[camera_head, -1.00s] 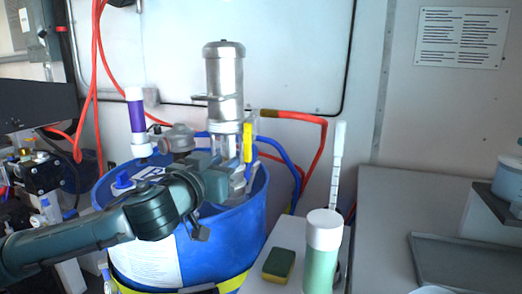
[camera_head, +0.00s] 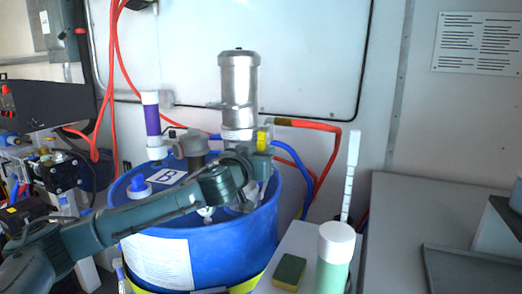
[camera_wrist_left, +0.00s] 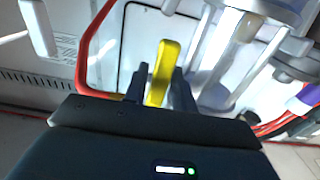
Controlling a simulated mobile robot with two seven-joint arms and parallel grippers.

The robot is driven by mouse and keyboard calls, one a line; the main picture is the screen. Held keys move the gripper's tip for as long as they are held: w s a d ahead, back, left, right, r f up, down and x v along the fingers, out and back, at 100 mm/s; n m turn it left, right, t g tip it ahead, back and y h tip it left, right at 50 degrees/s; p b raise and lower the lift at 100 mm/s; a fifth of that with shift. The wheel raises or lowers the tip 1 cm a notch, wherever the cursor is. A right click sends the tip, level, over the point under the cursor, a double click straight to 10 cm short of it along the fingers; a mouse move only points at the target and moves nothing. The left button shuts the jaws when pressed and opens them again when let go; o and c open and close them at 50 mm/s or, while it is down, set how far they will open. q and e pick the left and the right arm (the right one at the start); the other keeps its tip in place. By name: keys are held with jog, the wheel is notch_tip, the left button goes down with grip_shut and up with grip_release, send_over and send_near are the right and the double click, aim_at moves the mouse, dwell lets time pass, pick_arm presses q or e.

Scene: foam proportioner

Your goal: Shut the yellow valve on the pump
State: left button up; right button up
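The pump is an upright silver cylinder (camera_head: 239,85) standing on a blue drum (camera_head: 240,225). Its yellow valve handle (camera_head: 263,139) shows as a short yellow piece at the pump's lower right, partly hidden by my gripper. My left gripper (camera_head: 262,152) is at the valve, its arm reaching across the drum. In the left wrist view the yellow handle (camera_wrist_left: 162,72) lies between the two narrowly spaced fingers of my left gripper (camera_wrist_left: 160,85), which look shut on it. The handle's end sticks out past the fingertips. My right gripper is not in view.
A red hose (camera_head: 312,126) and a blue hose (camera_head: 292,155) run close behind the valve. A purple-banded tube (camera_head: 152,120) stands at the drum's left. A green bottle with a white cap (camera_head: 335,250) and a sponge (camera_head: 289,271) are at front right. The grey counter (camera_head: 410,215) has bare room.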

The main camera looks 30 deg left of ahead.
pick_arm(q)
jog(key=shift+w, duration=0.1)
jog(key=shift+c, duration=0.4)
grip_shut()
